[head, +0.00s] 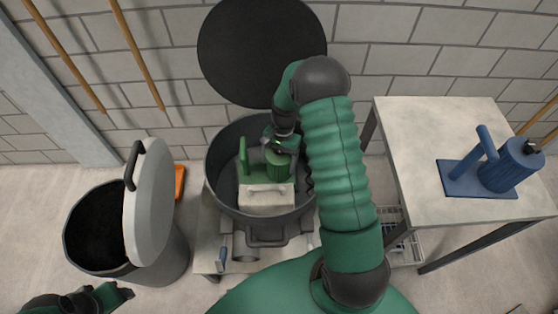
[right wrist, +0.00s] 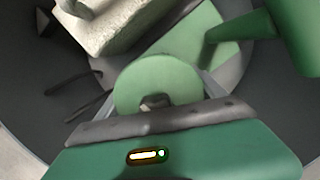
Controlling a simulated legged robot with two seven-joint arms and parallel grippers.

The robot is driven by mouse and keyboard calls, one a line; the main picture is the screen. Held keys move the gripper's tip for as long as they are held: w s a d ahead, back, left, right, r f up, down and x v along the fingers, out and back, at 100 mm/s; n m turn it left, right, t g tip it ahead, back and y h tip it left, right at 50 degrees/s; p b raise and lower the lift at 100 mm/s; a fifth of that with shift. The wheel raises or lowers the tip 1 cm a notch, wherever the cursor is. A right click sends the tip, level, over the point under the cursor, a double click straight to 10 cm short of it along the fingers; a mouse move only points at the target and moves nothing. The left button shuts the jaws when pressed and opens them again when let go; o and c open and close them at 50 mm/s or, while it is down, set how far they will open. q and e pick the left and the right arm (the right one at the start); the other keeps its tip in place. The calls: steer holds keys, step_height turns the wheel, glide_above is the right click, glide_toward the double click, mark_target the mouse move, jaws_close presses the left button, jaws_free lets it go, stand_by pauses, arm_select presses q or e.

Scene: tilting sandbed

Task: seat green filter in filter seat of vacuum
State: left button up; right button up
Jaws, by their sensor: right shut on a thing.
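The vacuum (head: 211,185) is an open grey drum. The green filter (head: 279,172), a cylinder beside an upright green post (head: 243,158), is inside it. My right gripper (head: 281,146) reaches down into the drum. In the right wrist view, its fingers (right wrist: 155,103) are shut on the small knob on top of the round green filter (right wrist: 155,75). A green plate (right wrist: 190,45) shows beyond the filter. The filter's underside and any seat under it are hidden, so I cannot tell whether it is seated. My left gripper (head: 112,296) is low at the left, its jaws unclear.
A pale block with a handle (head: 267,201) is in the drum's front. A grey bin (head: 175,262) with a tilted lid (head: 149,205) stands left. A blue cylinder (head: 511,165) on a blue plate (head: 450,184) sits on the right table (head: 425,130).

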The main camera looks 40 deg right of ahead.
steer(key=shift+r, duration=0.1)
steer(key=shift+p, duration=0.35)
steer(key=shift+f+b, duration=0.75)
steer(key=shift+f, duration=0.65)
steer(key=o, duration=2)
step_height(320, 180, up, 16)
steer(key=w+d+p, duration=0.1)
steer(key=d+p, duration=0.1)
steer(key=p, duration=0.2)
steer(key=shift+d+r, duration=0.25)
steer(key=shift+d, duration=0.05)
